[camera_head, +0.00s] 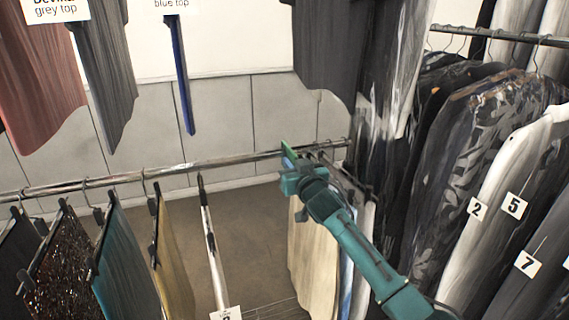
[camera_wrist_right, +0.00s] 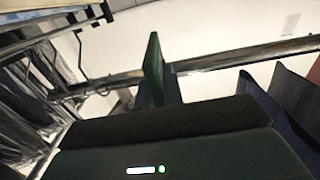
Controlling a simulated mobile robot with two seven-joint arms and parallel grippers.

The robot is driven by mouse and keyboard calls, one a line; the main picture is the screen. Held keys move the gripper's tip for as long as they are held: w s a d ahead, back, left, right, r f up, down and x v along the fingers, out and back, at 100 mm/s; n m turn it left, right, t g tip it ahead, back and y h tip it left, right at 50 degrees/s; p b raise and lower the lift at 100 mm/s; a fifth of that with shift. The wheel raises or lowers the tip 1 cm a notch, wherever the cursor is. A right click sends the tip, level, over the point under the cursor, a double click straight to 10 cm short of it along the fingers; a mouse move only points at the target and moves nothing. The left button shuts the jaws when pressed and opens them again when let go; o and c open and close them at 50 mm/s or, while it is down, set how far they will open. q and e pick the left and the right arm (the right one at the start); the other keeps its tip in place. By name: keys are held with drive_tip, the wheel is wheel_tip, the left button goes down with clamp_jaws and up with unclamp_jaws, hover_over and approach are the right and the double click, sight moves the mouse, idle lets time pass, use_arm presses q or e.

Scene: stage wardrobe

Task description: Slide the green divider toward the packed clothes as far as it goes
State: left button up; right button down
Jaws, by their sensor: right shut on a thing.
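The green divider (camera_head: 289,151) is a thin plate on the metal rail (camera_head: 235,160), partly hidden by my right gripper. It also shows upright in the right wrist view (camera_wrist_right: 153,66). My teal right gripper (camera_head: 291,168) is shut on it at the rail. The packed clothes (camera_head: 312,250), cream, pale blue and dark pieces, hang close together just right of the divider, at the rail's right end. My arm hides part of them, and I cannot tell whether divider and clothes touch. My left gripper is not in view.
Spaced garments, including a teal one (camera_head: 128,262) and a mustard one (camera_head: 174,262), hang on the rail's left part. A thin white piece (camera_head: 212,245) hangs mid-rail with bare rail to its right. A crowded rack with numbered tags (camera_head: 514,206) stands right.

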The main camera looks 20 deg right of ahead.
drive_tip(key=shift+d, duration=1.05)
drive_tip(key=c, duration=1.5)
unclamp_jaws()
drive_tip(key=shift+d, duration=0.1)
drive_tip(key=s+b, duration=0.1)
drive_tip(key=s, duration=1.2)
drive_tip(key=shift+s+d, duration=0.1)
drive_tip(key=shift+d, duration=0.1)
